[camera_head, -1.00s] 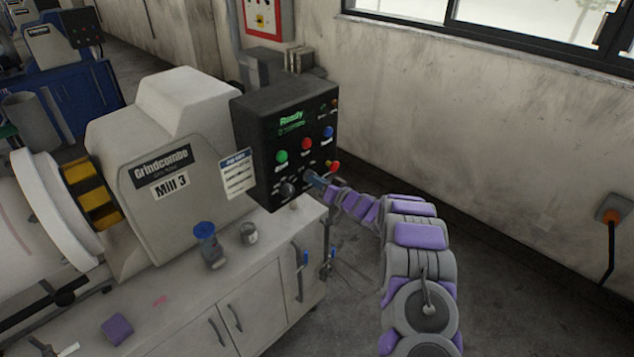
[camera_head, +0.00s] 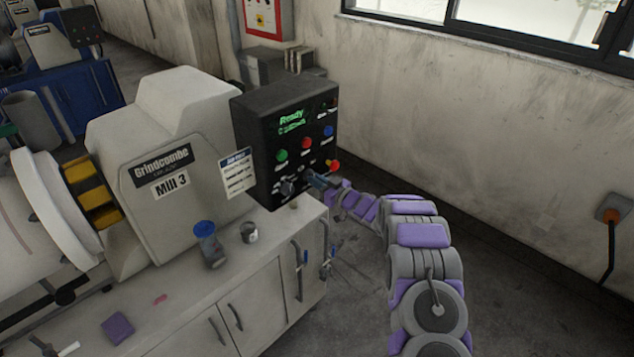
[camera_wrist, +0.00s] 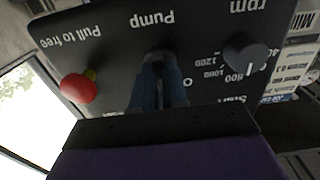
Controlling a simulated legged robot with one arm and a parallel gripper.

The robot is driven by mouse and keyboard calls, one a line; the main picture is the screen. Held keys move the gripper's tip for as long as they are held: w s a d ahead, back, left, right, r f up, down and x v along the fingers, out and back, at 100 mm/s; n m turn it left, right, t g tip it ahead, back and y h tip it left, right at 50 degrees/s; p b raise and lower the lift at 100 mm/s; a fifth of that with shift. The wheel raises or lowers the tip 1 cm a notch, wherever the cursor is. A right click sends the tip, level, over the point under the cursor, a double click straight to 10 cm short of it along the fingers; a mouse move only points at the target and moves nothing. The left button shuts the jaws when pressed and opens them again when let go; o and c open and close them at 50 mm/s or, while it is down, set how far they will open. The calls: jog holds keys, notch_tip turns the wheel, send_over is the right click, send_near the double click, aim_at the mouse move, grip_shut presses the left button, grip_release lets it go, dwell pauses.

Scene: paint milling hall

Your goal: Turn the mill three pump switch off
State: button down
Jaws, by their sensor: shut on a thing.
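The Mill 3 machine (camera_head: 165,165) carries a black control box (camera_head: 270,122) with a green "Ready" display. My gripper (camera_head: 318,181) is at the lower front of this box. In the wrist view, my gripper (camera_wrist: 158,85) is shut on the pump switch (camera_wrist: 158,58), a dark knob under the upside-down "Pump" label. The fingers cover most of the knob, so its pointer cannot be read. The rpm knob (camera_wrist: 243,53) and the red emergency stop button (camera_wrist: 79,87) flank it, apart from the fingers. The rpm knob also shows in the head view (camera_head: 287,187).
Green (camera_head: 281,156), red (camera_head: 306,144) and blue (camera_head: 328,131) buttons sit above the switch row. The floor right of the cabinet is open up to the wall.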

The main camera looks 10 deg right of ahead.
jog(key=n+b, duration=0.2)
jog(key=n, duration=0.3)
jog(key=shift+f+n, duration=0.1)
jog(key=shift+n, duration=0.3)
jog(key=shift+b, duration=0.3)
jog(key=c, duration=1.3)
grip_release()
jog(key=shift+w, duration=0.1)
jog(key=shift+c, duration=0.2)
jog(key=shift+o, duration=0.9)
jog(key=shift+d, duration=0.15)
jog(key=p+v, duration=0.1)
jog(key=v, duration=1.6)
jog(key=shift+p, duration=0.35)
